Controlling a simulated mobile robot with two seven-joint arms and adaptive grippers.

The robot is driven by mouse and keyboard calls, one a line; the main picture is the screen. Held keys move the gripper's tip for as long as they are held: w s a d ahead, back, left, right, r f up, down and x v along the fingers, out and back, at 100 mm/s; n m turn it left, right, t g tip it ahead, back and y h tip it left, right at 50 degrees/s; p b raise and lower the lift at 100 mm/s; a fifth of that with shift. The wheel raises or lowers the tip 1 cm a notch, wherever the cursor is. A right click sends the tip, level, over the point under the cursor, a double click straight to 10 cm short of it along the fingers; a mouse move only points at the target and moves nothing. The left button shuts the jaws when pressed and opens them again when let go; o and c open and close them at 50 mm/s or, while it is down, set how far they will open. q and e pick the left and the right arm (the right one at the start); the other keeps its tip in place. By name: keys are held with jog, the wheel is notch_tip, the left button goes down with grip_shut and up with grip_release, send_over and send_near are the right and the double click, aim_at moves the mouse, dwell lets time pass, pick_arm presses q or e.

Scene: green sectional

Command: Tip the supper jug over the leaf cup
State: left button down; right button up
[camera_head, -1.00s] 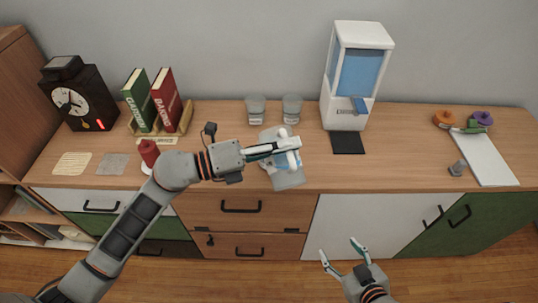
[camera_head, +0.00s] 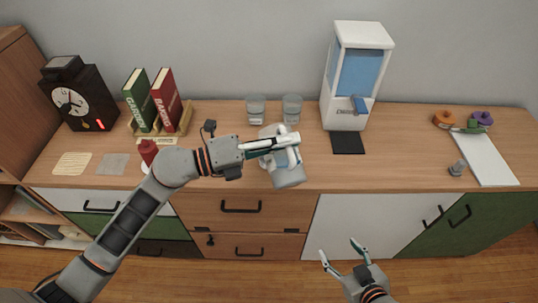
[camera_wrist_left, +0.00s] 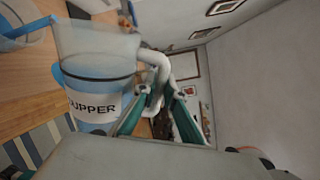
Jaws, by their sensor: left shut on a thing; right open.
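The supper jug (camera_head: 288,176) is a clear and whitish vessel, held tilted over the front of the counter. In the left wrist view the jug (camera_wrist_left: 95,105) shows its "SUPPER" label and white handle. My left gripper (camera_head: 294,140) is shut on that handle; its fingers (camera_wrist_left: 155,105) also show in the left wrist view. Two clear cups, a left one (camera_head: 256,111) and a right one (camera_head: 292,109), stand upright behind the jug, apart from it. I cannot read which is the leaf cup. My right gripper (camera_head: 344,256) is open and empty in front of the cabinet.
A white dispenser (camera_head: 360,55) with a dark mat (camera_head: 347,142) stands right of the cups. A red candle (camera_head: 149,153), books (camera_head: 165,98) and a dark clock (camera_head: 75,100) are left. A white board (camera_head: 488,158) lies right.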

aim_at(294, 161)
pick_arm(q)
jog(key=shift+w+a+r+n, duration=0.1)
jog(key=shift+w+r+n, duration=0.2)
jog(key=shift+r, duration=0.05)
dwell(0.6)
dwell(0.3)
jog(key=s+f+m+b, duration=0.2)
jog(key=b, duration=0.1)
jog(key=shift+s+d+f+m, duration=0.1)
jog(key=shift+d+m, duration=0.2)
jog(key=shift+m, duration=0.1)
jog(key=shift+s+d+m, duration=0.1)
jog(key=shift+s+m, duration=0.05)
jog(key=shift+m, duration=0.15)
jog(key=s+r+m+p, duration=0.1)
jog(key=m, duration=0.1)
jog(key=s+r+m, duration=0.1)
jog(key=r+m, duration=0.1)
jog(key=m, duration=0.1)
jog(key=shift+s+d+p, duration=0.3)
jog(key=shift+d+p, duration=0.05)
jog(key=shift+d, duration=0.05)
jog(key=shift+s+m, duration=0.15)
jog(key=shift+m, duration=0.25)
